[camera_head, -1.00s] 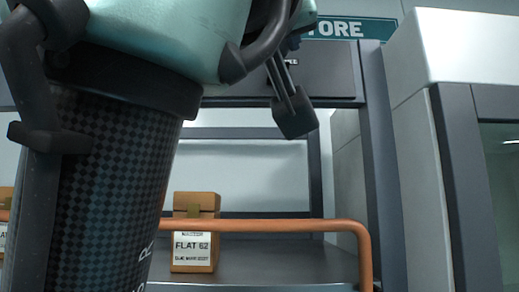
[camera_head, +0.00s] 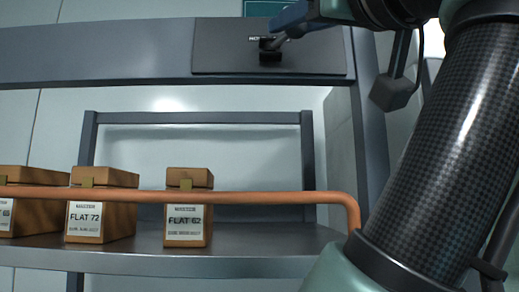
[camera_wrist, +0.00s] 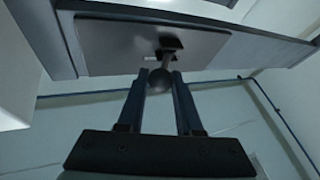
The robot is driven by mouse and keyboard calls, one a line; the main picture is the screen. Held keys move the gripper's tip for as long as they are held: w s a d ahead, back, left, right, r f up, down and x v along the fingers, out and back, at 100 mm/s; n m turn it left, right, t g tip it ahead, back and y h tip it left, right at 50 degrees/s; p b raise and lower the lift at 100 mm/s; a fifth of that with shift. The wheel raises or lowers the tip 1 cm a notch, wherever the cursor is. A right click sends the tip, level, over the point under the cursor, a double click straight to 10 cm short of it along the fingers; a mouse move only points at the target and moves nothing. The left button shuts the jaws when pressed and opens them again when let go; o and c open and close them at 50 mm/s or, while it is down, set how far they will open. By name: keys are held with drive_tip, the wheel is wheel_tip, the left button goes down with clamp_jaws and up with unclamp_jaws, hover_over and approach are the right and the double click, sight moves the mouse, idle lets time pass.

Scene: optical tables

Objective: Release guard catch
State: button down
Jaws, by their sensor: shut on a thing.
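The guard catch (camera_head: 270,52) is a small dark lever on a dark grey panel (camera_head: 220,50) on the upper beam of the rack. My gripper (camera_wrist: 160,84) is shut on this knob, with one blue finger on each side. In the head view my gripper (camera_head: 290,20) reaches the catch from the upper right, and its fingers partly hide it. An orange guard bar (camera_head: 250,197) runs across the front of the shelf.
Several brown boxes stand on the grey shelf (camera_head: 270,240) behind the bar, including FLAT 72 (camera_head: 85,220) and FLAT 62 (camera_head: 187,223). A grey upright (camera_head: 370,130) stands right of the shelf, close to my arm. The shelf's right part is clear.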

drive_tip(key=shift+w+f, duration=0.15)
drive_tip(key=c, duration=0.8)
unclamp_jaws()
drive_tip(key=shift+c, duration=0.2)
drive_tip(key=shift+o, duration=1.3)
drive_tip(key=shift+w, duration=0.3)
drive_tip(key=shift+s, duration=0.15)
drive_tip(key=shift+s, duration=0.1)
